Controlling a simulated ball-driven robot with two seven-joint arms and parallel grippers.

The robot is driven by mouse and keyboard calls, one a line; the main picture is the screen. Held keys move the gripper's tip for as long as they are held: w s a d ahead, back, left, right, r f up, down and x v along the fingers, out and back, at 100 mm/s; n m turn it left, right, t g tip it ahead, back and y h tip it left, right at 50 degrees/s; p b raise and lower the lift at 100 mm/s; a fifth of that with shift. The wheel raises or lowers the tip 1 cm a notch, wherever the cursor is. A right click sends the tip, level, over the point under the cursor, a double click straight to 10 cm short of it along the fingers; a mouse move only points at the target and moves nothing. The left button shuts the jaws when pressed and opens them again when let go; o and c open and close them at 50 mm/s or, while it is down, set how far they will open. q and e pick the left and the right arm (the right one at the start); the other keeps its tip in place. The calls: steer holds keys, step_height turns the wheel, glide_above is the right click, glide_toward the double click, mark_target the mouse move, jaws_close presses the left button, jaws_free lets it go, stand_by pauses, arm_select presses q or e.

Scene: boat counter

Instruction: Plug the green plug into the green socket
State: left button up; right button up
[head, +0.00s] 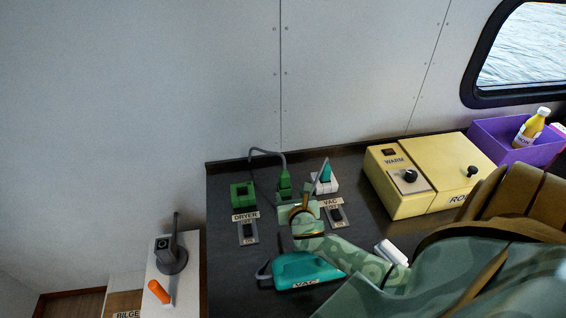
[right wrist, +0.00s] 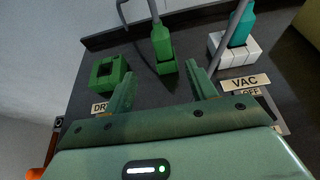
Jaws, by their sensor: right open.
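The green socket (head: 243,195) sits on the dark counter behind the DRYER label; its square opening shows in the right wrist view (right wrist: 108,72). The green plug (head: 284,182) stands upright to its right, apart from it, with a grey cable from its top; it also shows in the right wrist view (right wrist: 162,44). I cannot tell what its lower end rests in. My right gripper (head: 299,209) is open and empty, low over the counter just in front of the plug. In the right wrist view its fingertips (right wrist: 160,78) straddle the plug's line, short of it. My left gripper is not in view.
A teal plug (head: 325,173) is in a white socket (head: 325,186) close to the right. DRYER (head: 248,232) and VAC (head: 335,214) switches flank my gripper. A teal VAC appliance (head: 305,270) lies in front. A yellow warmer (head: 425,175) and purple bin (head: 505,140) stand right.

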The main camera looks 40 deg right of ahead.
mark_target(285, 181)
steer(key=b+x, duration=0.4)
steer(key=x, duration=0.3)
steer(key=shift+w+d+f+b, duration=0.15)
steer(key=shift+f+b, duration=0.2)
steer(key=shift+w+d, duration=0.1)
steer(key=shift+w, duration=0.1)
steer(key=shift+w+d+b, duration=0.2)
steer(key=shift+b, duration=0.2)
steer(key=b+x, duration=0.4)
steer(key=shift+w+d, duration=0.15)
steer(key=shift+d, duration=0.1)
steer(key=shift+w, duration=0.1)
steer(key=shift+r, duration=0.2)
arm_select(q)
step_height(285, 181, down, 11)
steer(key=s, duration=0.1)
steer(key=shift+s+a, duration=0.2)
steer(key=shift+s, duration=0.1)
arm_select(e)
steer(key=c, duration=1.1)
